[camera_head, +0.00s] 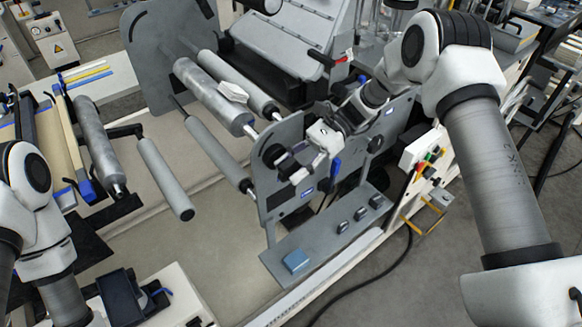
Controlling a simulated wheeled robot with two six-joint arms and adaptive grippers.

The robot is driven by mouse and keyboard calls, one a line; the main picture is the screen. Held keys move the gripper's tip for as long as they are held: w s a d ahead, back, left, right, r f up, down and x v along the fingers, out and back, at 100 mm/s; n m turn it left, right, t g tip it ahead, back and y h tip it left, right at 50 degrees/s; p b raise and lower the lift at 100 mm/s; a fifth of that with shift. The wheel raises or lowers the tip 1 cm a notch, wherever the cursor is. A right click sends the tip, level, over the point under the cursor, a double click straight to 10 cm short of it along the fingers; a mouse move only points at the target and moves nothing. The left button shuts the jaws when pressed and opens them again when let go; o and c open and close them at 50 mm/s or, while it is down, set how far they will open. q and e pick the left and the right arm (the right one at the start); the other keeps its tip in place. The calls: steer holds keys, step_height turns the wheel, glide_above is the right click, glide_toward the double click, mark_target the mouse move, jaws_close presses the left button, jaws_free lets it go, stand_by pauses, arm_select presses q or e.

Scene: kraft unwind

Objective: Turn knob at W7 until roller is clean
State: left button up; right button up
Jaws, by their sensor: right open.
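My right gripper (287,166) is at the grey side plate (330,165) of the machine, open, with its fingers around or right beside a dark round knob (273,154); I cannot tell whether they touch it. The fingers partly hide the knob. A small blue label (307,191) is on the plate below; its text is too small to read. A grey roller (205,88) runs back from the plate, with a white piece (232,91) lying on it.
More grey rollers (215,152) lie parallel below and above. A grey shelf (325,235) with small handles and a blue block (296,261) juts out in front. A control box with coloured buttons (429,160) stands right of the plate. The floor at lower right is mostly clear except a cable.

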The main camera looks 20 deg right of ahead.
steer(key=v, duration=1.1)
steer(key=shift+d, duration=0.3)
steer(key=shift+w, duration=0.1)
steer(key=s+a+f+n+h, duration=0.1)
steer(key=s+f+h, duration=0.3)
steer(key=s+f, duration=0.55)
steer(key=s+a+f+n+h, duration=0.1)
steer(key=s+f+h, duration=0.3)
steer(key=f, duration=1)
steer(key=s+f+n+t+h, duration=0.2)
steer(key=s+n, duration=0.3)
steer(key=s, duration=0.3)
steer(key=s+f+n+t+h, duration=0.3)
steer(key=s+n, duration=0.3)
steer(key=s, duration=0.3)
steer(key=shift+s+d+n+h, duration=0.3)
steer(key=shift+d, duration=0.05)
